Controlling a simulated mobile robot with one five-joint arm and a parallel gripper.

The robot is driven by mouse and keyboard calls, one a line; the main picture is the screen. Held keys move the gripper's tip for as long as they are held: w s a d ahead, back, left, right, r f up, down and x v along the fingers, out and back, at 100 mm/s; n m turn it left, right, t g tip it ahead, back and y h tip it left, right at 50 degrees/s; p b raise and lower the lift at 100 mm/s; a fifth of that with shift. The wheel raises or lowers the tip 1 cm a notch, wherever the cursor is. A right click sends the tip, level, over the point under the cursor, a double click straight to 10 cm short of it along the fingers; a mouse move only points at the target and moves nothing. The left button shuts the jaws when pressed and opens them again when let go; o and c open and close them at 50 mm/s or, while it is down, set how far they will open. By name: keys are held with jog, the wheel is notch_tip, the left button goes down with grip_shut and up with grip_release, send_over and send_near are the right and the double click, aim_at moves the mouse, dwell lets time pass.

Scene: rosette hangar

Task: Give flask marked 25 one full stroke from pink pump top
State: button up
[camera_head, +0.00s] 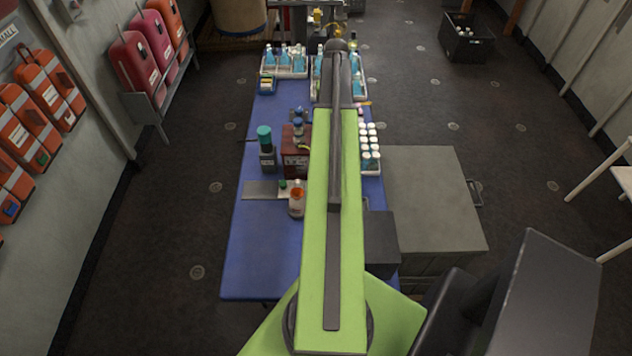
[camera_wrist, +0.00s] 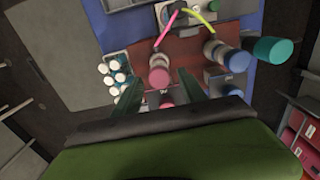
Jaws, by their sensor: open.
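In the wrist view, my gripper (camera_wrist: 159,80) is open, with its two green fingers apart on either side of a bottle with a pink top (camera_wrist: 158,77). I cannot tell whether they touch it. A smaller pink piece (camera_wrist: 166,105) shows just below, between the fingers. A pink tube (camera_wrist: 167,30) rises above the pink top, and a yellow tube (camera_wrist: 205,32) lies to its right. No mark 25 is legible on any flask. In the head view my arm hides the pink top and my fingers.
A red-brown box (camera_head: 294,160) stands on the blue table (camera_head: 262,255). A teal-capped bottle (camera_head: 266,148) is left of it, and a white-capped vial rack (camera_head: 370,150) is right. A grey cabinet (camera_head: 435,195) adjoins the table's right side.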

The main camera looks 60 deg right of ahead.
notch_tip(320, 180, up, 6)
jog(key=p, duration=0.5)
jog(key=shift+r+p, duration=0.25)
jog(key=shift+p, duration=0.15)
jog(key=shift+f, duration=0.1)
